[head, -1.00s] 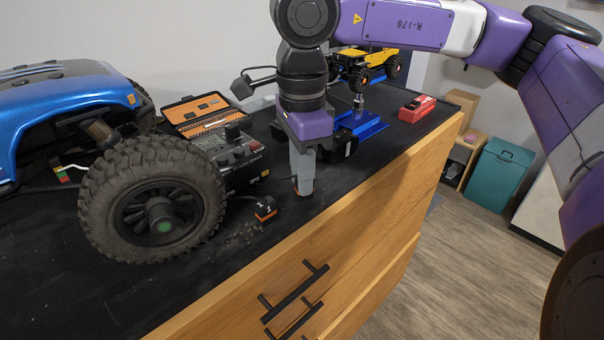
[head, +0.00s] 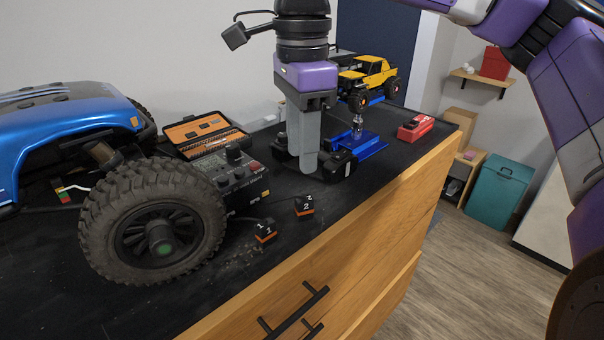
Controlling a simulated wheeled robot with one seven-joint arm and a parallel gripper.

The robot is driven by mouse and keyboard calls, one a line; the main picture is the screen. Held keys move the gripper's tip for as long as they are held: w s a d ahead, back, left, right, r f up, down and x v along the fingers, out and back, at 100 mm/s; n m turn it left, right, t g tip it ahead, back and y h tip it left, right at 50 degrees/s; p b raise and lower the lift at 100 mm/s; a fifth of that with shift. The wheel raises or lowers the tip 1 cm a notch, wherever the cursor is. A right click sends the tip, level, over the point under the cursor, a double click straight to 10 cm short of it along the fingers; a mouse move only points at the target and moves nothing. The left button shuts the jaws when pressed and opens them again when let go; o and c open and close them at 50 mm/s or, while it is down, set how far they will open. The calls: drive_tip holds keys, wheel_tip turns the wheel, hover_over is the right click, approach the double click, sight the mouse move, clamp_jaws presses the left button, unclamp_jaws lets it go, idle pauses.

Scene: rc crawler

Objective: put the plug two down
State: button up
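The plug two (head: 304,205), a small black block with an orange band and a white 2 on top, stands on the black bench top near its front edge. My gripper (head: 303,172) points down above it, with clear space between the fingertips and the plug. The grey fingers overlap in this view, so the gap between them does not show. The plug stands free of them, so they have let go. The plug one (head: 265,231), a similar block marked 1, stands to the left and nearer.
A large black wheel (head: 152,220) of the blue crawler (head: 65,115) is at left. A black control box (head: 240,176) and an orange tool case (head: 205,133) stand behind the plugs. A blue stand (head: 368,147) and a red item (head: 415,127) are further right.

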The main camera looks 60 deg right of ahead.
drive_tip(key=shift+r, duration=1.5)
